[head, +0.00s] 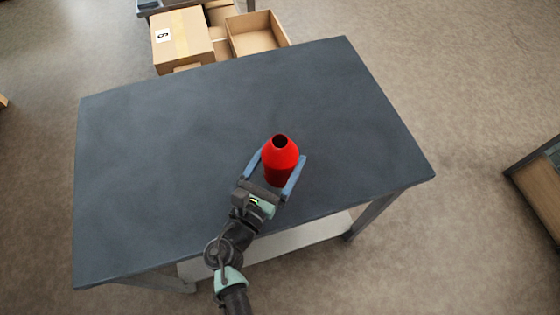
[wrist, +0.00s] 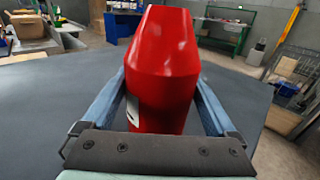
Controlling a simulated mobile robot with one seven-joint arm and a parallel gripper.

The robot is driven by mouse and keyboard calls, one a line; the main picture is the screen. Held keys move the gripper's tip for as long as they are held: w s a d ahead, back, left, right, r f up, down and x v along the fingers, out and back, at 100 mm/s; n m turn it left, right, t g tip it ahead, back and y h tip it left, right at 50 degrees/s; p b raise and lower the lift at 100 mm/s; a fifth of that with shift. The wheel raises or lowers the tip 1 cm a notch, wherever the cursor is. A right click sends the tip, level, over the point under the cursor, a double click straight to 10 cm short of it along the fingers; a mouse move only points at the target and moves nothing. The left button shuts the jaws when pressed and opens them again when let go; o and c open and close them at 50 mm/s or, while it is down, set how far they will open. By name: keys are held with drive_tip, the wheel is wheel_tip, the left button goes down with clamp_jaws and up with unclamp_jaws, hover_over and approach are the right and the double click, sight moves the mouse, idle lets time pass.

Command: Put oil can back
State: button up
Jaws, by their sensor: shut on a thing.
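The oil can is a red, bottle-shaped can (head: 281,160) with a dark round opening at its top. It is upright over the right-hand part of the dark table (head: 160,150). My gripper (head: 277,172) is shut on it, with one blue finger on each side. In the wrist view the red can (wrist: 163,75) fills the middle between the fingers, and a bit of a white label shows at its left. I cannot tell whether its base touches the table top.
The table top is otherwise bare. Cardboard boxes (head: 183,40), one of them open (head: 256,34), stand beyond its far edge. A shelf or crate (head: 540,190) stands at the far right. In the wrist view a green-framed bench (wrist: 225,30) is in the background.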

drive_tip(key=shift+f, duration=0.45)
drive_tip(key=shift+f, duration=0.1)
drive_tip(key=o, duration=1.3)
drive_tip(key=shift+c, duration=0.2)
drive_tip(key=v, duration=1.2)
drive_tip(key=shift+d, duration=0.1)
